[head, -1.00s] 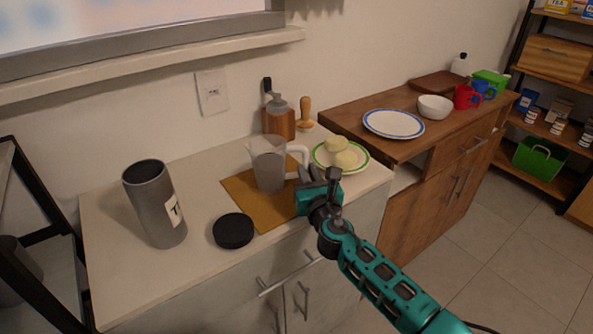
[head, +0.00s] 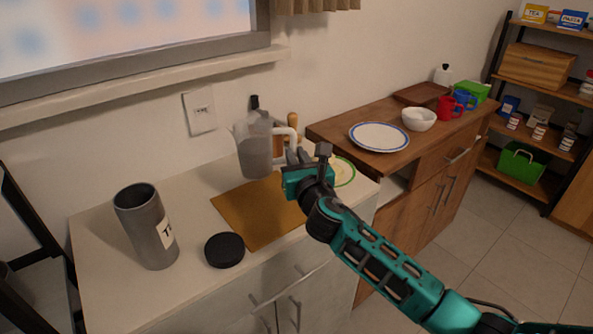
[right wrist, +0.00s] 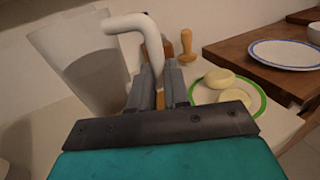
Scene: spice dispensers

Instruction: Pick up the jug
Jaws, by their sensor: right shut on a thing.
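The jug (head: 254,147) is a translucent grey pitcher with a white handle. It is held up above the counter, over the back of the brown mat (head: 245,217), and is close to upright. My right gripper (head: 300,160) is at the jug's right side. In the right wrist view the jug (right wrist: 80,65) is at the left, and the fingers of my gripper (right wrist: 160,90) are shut on its white handle. My left gripper is not in view.
A grey canister (head: 148,228) and a black lid (head: 224,250) stand at the counter's front left. A green-rimmed plate with pale round food (right wrist: 225,88) is just right of the gripper. A wooden cabinet (head: 400,190) holds a blue-rimmed plate (head: 379,137) and a white bowl (head: 418,119).

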